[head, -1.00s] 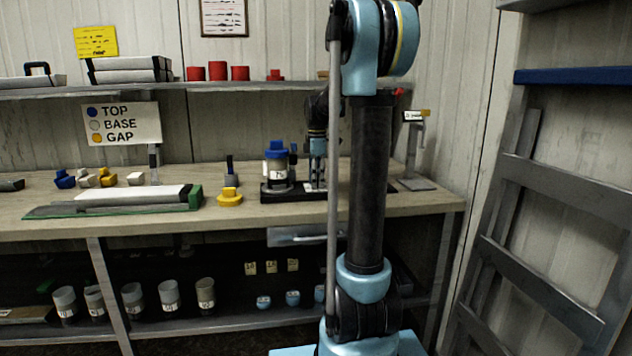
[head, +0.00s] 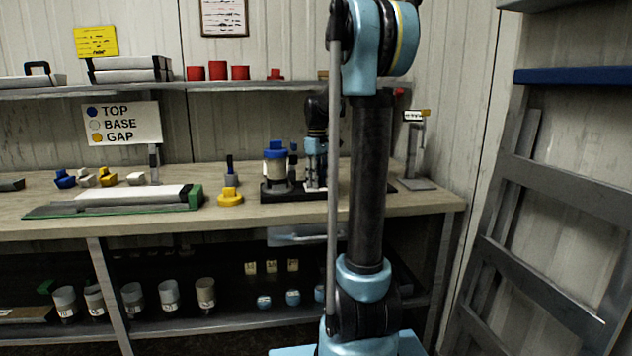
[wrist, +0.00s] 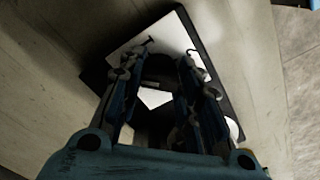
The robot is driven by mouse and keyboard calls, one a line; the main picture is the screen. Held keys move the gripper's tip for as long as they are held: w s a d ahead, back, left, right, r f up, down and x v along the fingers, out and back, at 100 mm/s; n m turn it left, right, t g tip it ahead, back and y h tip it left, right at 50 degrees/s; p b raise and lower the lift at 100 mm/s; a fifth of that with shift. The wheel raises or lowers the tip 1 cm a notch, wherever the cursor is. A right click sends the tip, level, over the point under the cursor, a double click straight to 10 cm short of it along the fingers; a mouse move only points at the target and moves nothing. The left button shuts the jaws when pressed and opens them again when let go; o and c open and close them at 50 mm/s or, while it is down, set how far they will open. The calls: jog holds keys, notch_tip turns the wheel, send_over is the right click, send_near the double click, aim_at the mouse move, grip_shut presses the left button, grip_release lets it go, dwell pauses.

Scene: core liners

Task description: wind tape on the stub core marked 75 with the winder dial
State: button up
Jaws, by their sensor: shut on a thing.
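The winder (head: 268,196) is a dark base on the bench, with a stub core (head: 275,172) upright on its left side. The core is pale with a blue top (head: 276,150); no number is legible on the side facing me. My gripper (head: 316,172) points down over the right part of the winder. In the wrist view its two fingers (wrist: 163,65) are closed in over the dark base and white plate (wrist: 170,32). It is shut on the winder dial, which the fingers mostly hide.
A small stand with a label (head: 414,150) is right of the winder. A yellow piece (head: 230,197) and a green-ended tray (head: 195,197) lie to the left. Several pale cores (head: 168,294) stand on the lower shelf. A sign (head: 122,123) reads TOP, BASE, GAP.

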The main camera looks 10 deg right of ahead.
jog(key=m, duration=0.7)
jog(key=shift+w, duration=0.1)
jog(key=m, duration=0.6)
jog(key=shift+m, duration=0.4)
jog(key=m, duration=1.2)
jog(key=shift+m, duration=0.3)
jog(key=o, duration=1)
jog(key=shift+o, duration=0.2)
